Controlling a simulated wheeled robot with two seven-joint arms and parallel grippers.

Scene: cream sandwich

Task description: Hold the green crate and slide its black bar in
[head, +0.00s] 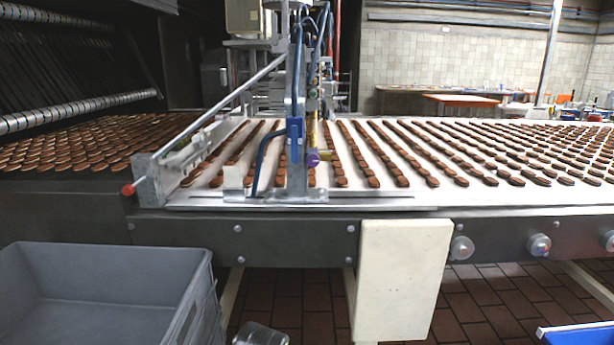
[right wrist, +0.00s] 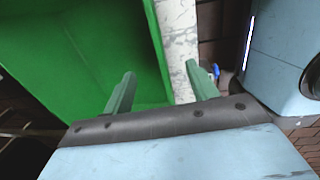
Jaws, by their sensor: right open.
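In the right wrist view the green crate (right wrist: 70,45) fills the upper left, showing broad green faces and a straight edge on its right side. My right gripper (right wrist: 160,68) is open and empty. Its left finger overlaps the green crate in the picture, and its right finger is past the crate's right edge. The crate's edge lies between the fingers in the picture; I cannot tell whether they touch it. The green crate is not in the head view. I cannot make out a black bar in either view. My left gripper is not in view.
A grey crate (head: 90,285) stands at the lower left of the head view. A conveyor (head: 400,208) with rows of brown biscuits crosses the middle. A cream panel (head: 400,280) hangs below it. A blue thing (head: 578,335) shows at the lower right. A pale speckled post (right wrist: 178,35) stands beside the green crate.

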